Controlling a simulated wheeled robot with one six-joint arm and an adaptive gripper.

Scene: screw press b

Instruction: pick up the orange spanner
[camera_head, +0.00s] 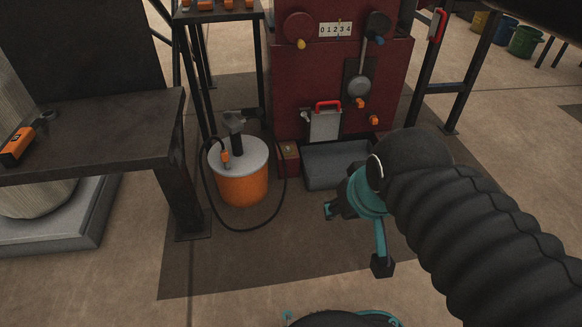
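An orange tool with a dark marking and a small grey ring-like end (17,146) lies at the left edge of the dark table. It may be the orange spanner, but its shape is too small and dark to be sure. My gripper (356,238) is at the right of centre, in front of the red press, with its teal fingers spread apart and nothing between them. It is far to the right of the table and apart from the tool.
Behind are the red press (340,90), a grey bin (325,170) and a rack (225,15) with several orange items. Floor in front is clear.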

